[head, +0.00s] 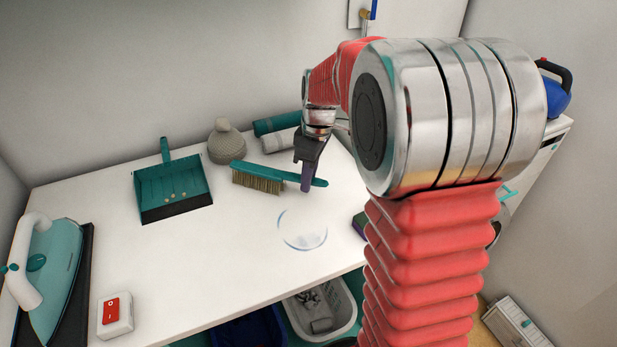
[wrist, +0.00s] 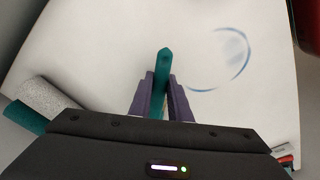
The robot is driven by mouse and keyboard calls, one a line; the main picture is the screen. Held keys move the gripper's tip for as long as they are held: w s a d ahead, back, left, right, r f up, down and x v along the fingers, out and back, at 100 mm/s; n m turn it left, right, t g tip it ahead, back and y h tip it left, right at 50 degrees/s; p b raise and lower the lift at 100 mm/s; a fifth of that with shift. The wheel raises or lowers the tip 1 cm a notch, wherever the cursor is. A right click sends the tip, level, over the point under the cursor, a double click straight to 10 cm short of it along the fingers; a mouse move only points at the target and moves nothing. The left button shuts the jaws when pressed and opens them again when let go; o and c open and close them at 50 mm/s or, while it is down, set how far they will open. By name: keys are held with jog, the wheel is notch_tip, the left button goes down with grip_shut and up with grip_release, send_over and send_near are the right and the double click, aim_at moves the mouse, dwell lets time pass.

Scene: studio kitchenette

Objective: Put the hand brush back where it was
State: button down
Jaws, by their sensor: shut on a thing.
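The hand brush (head: 258,178) has a teal back and handle with tan bristles, and is at the back middle of the white table in the head view. Its bristles point down and its handle points right. My gripper (head: 306,186) is shut on the handle. In the wrist view the handle (wrist: 163,62) sticks out between the two purple fingers of my gripper (wrist: 161,95). The bristle end is hidden there behind the gripper body. I cannot tell whether the bristles touch the table.
A teal dustpan (head: 172,188) with small pale bits lies left of the brush.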

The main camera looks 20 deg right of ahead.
jog(key=shift+f, duration=0.3)
jog(key=shift+s+f, duration=0.1)
jog(key=shift+f, duration=0.25)
jog(key=shift+a, duration=0.1)
jog(key=c, duration=1.7)
grip_release()
jog(key=shift+o, duration=0.2)
jog(key=shift+r, duration=0.1)
notch_tip(320, 180, up, 13)
jog(key=d, duration=0.1)
jog(key=shift+s, duration=0.4)
